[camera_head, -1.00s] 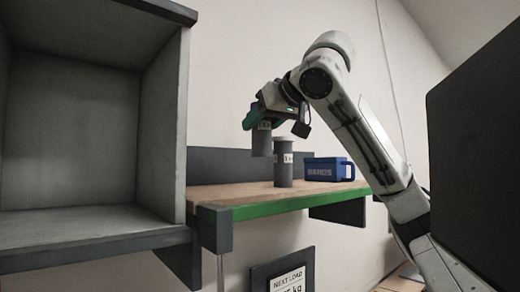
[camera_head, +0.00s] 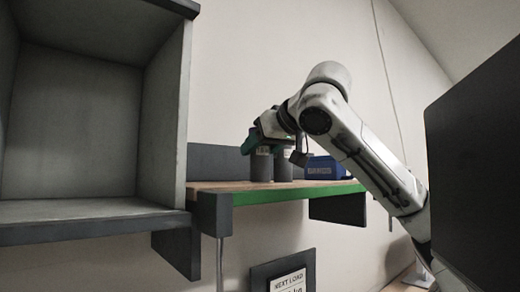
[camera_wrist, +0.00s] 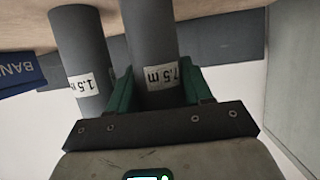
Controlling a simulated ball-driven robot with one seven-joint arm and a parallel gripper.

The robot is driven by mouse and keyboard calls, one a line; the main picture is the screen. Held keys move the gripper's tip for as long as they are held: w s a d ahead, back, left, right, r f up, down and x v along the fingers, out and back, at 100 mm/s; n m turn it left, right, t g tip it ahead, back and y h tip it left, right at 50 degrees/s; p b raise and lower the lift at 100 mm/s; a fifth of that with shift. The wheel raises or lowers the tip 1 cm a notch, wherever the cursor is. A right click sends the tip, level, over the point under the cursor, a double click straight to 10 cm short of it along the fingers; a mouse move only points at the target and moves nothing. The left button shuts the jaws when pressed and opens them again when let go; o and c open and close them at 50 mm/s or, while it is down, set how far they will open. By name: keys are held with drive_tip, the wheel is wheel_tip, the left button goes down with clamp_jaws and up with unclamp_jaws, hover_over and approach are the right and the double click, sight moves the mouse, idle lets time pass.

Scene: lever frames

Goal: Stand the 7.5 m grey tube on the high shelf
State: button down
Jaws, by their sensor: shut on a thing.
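The grey tube labelled 7.5 m (camera_head: 261,168) stands upright at the wooden shelf with a green front edge (camera_head: 300,193). Its foot is at the level of the board; I cannot tell whether it bears its weight there. My gripper (camera_head: 262,146) is shut around its upper part. In the wrist view, the green fingers of my gripper (camera_wrist: 160,88) lie on both sides of the 7.5 m tube (camera_wrist: 150,40). A second grey tube (camera_head: 283,168), labelled 1.5 m, stands close beside it on the right; it also shows in the wrist view (camera_wrist: 78,45).
A blue box (camera_head: 325,168) stands on the shelf right of the tubes. A grey open cabinet (camera_head: 160,130) is at the left, with its side near the shelf's left end. A sign (camera_head: 285,275) hangs below. A large dark panel (camera_head: 475,160) fills the right side.

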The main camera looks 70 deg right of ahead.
drive_tip(key=shift+f, duration=0.2)
drive_tip(key=c, duration=0.8)
unclamp_jaws()
drive_tip(key=shift+o, duration=0.2)
drive_tip(key=shift+r, duration=0.15)
drive_tip(key=shift+r, duration=0.15)
drive_tip(key=b+v, duration=0.2)
drive_tip(key=v, duration=1)
drive_tip(key=shift+b, duration=0.35)
